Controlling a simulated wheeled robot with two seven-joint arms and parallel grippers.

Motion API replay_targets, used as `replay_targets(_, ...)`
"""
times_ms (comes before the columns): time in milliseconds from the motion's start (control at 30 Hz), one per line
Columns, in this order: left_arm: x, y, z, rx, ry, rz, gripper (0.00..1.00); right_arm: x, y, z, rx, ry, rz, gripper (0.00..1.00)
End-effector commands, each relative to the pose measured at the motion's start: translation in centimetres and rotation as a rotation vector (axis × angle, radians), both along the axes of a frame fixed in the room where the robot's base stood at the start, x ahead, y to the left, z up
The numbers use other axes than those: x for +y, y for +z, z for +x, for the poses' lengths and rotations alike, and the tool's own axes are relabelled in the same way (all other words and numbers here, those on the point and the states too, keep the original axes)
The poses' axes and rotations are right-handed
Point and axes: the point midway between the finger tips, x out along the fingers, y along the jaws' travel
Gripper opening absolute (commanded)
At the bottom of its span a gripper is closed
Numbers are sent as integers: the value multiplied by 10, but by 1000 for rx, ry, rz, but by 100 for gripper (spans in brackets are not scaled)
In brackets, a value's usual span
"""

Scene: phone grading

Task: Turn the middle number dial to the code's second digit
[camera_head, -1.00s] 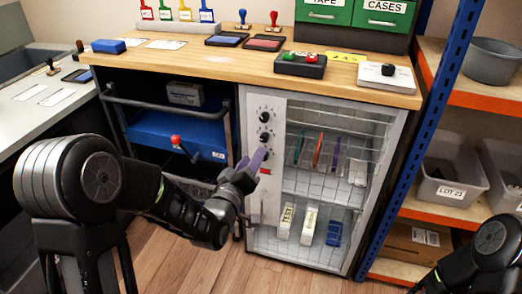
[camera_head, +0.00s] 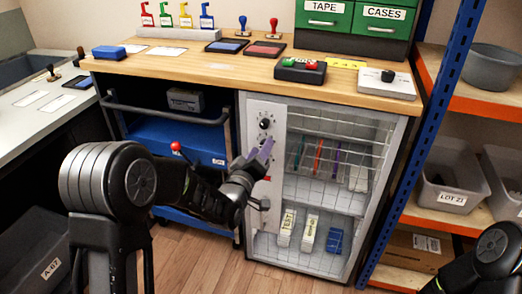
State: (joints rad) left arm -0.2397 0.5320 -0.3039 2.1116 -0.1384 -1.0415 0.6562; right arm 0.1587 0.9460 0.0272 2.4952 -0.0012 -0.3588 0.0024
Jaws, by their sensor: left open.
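A pale control panel (camera_head: 262,108) with black number dials runs down the left side of the wire-fronted cabinet. The top dial (camera_head: 264,123) shows clearly. The middle dial (camera_head: 263,138) is partly covered by my left gripper's fingertips, and the lowest dial is hidden behind the gripper. My left gripper (camera_head: 262,151) is open, with its purple fingers pointing up at the panel at the middle dial. I cannot tell whether they touch it. The digits on the dials are too small to read. My right gripper is out of view; only part of that arm shows at lower right.
Behind the cabinet's wire front (camera_head: 335,130) are several coloured upright items and small boxes (camera_head: 309,232). A wooden worktop (camera_head: 220,68) lies above, holding a red-and-green button box (camera_head: 300,70). A blue post (camera_head: 430,130) and shelves stand right. A red-knobbed lever (camera_head: 175,146) is left of the panel.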

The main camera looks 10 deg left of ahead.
Motion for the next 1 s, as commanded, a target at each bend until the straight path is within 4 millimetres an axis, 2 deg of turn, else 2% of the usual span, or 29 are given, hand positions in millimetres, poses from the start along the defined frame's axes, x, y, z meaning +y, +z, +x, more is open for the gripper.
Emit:
replay_targets(333,-1,0,6,1,-1,-1,46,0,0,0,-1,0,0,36)
replay_targets(900,-1,0,5,1,-1,0,0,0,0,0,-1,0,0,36)
replay_targets(1000,-1,0,5,1,-1,0,0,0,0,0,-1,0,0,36)
